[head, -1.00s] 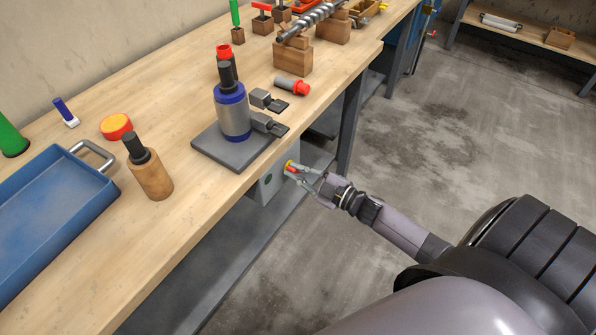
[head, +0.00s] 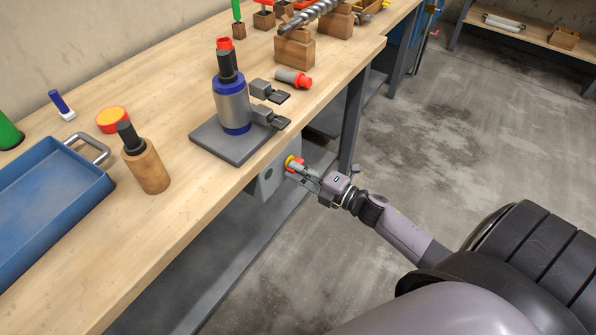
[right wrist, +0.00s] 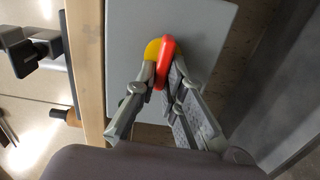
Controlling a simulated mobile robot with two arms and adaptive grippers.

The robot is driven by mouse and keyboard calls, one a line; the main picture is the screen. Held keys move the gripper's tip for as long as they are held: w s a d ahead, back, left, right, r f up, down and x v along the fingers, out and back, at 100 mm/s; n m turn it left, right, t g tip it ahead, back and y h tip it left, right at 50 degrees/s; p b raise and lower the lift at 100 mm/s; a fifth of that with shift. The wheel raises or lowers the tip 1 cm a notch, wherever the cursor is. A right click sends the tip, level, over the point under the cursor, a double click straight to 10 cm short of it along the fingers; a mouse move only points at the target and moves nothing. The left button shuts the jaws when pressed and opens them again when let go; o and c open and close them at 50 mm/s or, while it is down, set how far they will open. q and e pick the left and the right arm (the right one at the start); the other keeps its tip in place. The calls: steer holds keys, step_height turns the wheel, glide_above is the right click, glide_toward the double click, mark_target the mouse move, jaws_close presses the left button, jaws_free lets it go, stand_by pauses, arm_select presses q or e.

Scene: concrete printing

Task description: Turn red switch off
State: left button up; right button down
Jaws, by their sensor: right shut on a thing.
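The red switch (head: 298,165) with its yellow base sits on the grey box (head: 268,181) fixed below the front edge of the workbench. In the right wrist view the red switch handle (right wrist: 166,58) stands in front of the yellow base (right wrist: 152,48) on the grey box face (right wrist: 205,35). My right gripper (head: 303,170) reaches the switch from the front. In the right wrist view my right gripper (right wrist: 163,80) has its fingers on both sides of the red handle, shut on it. The fingers hide part of the handle. My left gripper is not in view.
The wooden workbench (head: 200,215) holds a blue tray (head: 50,200), a wooden-handled tool (head: 146,170) and a bottle-shaped device on a grey plate (head: 233,105). A dark table leg (head: 352,120) stands just behind the box. The concrete floor (head: 480,130) on the right is clear.

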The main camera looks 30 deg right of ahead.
steer(key=shift+f+n, duration=0.15)
steer(key=shift+n, duration=0.25)
steer(key=c, duration=1.7)
jaws_free()
steer(key=v, duration=1.2)
